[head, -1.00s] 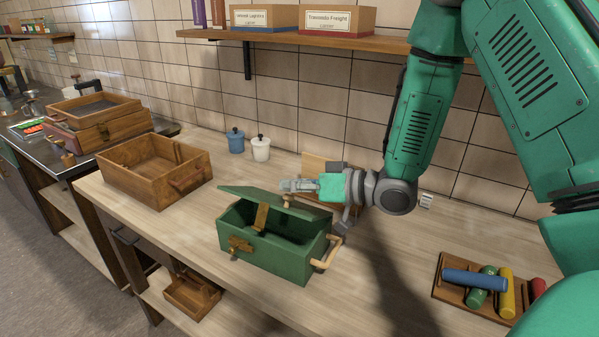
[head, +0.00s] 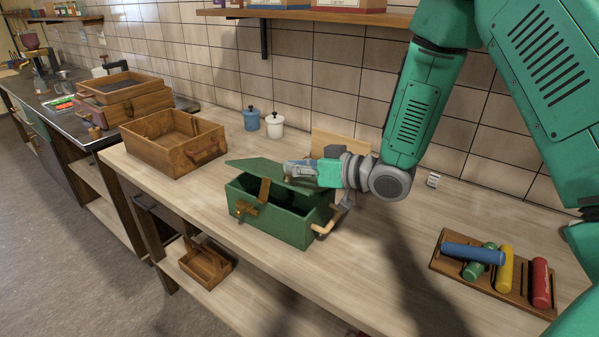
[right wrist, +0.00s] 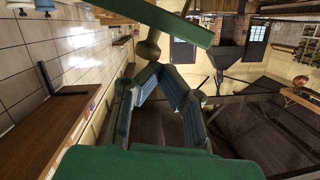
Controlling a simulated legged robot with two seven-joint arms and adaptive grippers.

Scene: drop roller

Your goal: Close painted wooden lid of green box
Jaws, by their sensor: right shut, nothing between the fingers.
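The green box (head: 272,222) stands on the light wooden bench, with a brass-coloured latch on its front and a pale handle at its right end. Its green lid (head: 252,167) is partly open and tilted above the box, with the dark inside showing beneath. A wooden strip (head: 264,190) stands at the front opening. My right gripper (head: 288,169) is shut and empty at the right part of the lid, hiding some of it; I cannot tell whether it touches. Its fingers also show in the right wrist view (right wrist: 163,98). My left gripper is not in view.
An open wooden box (head: 172,148) stands left of the green box. Blue (head: 251,119) and white (head: 274,126) lidded jars stand behind. A rack of coloured rollers (head: 495,270) lies at right. A shelf (head: 330,17) hangs above. The bench front is clear.

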